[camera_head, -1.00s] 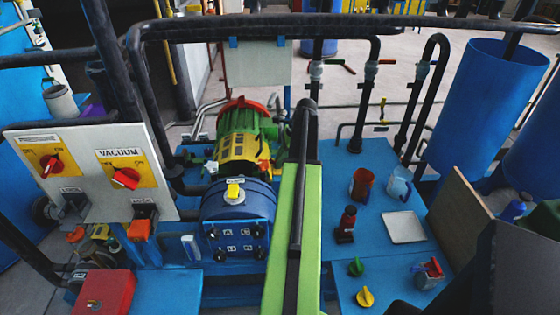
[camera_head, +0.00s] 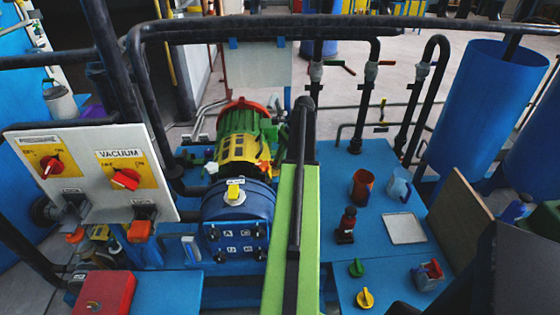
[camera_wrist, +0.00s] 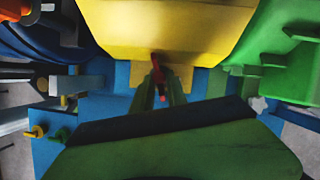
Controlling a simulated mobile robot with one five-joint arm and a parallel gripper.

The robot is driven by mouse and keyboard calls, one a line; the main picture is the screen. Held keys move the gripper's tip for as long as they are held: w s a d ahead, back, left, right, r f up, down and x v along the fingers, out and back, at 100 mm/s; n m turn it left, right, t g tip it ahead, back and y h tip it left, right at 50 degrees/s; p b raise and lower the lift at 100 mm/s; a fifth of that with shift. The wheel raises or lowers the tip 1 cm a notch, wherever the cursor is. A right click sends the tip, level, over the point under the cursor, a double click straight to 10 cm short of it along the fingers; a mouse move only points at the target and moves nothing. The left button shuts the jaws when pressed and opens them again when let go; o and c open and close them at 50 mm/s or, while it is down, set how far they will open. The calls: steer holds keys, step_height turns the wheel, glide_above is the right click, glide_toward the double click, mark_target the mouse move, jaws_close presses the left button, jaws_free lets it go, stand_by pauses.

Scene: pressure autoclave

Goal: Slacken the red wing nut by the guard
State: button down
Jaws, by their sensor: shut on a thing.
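The red wing nut (camera_wrist: 156,72) shows in the wrist view as a small red piece below the yellow guard (camera_wrist: 165,25). My gripper (camera_wrist: 161,92) is shut on it, with its two narrow fingers on either side. The fingers partly hide the nut. In the head view the yellow guard (camera_head: 232,150) sits on the green motor (camera_head: 240,119). My green and black arm reaches up beside it and hides the fingertips there.
A blue vessel (camera_head: 240,206) stands in front of the motor. A white panel with red switches (camera_head: 92,180) is at left. On the blue bench at right are a black and red bottle (camera_head: 347,222), red mug (camera_head: 361,185), white tray (camera_head: 404,228), and green (camera_head: 356,267) and yellow (camera_head: 365,298) knobs.

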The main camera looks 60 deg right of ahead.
steer(key=c, duration=1.6)
jaws_free()
steer(key=shift+a, duration=0.1)
steer(key=shift+r, duration=0.1)
steer(key=p+v, duration=1.6)
steer(key=v, duration=0.1)
steer(key=shift+s+r, duration=0.1)
steer(key=shift+s, duration=0.1)
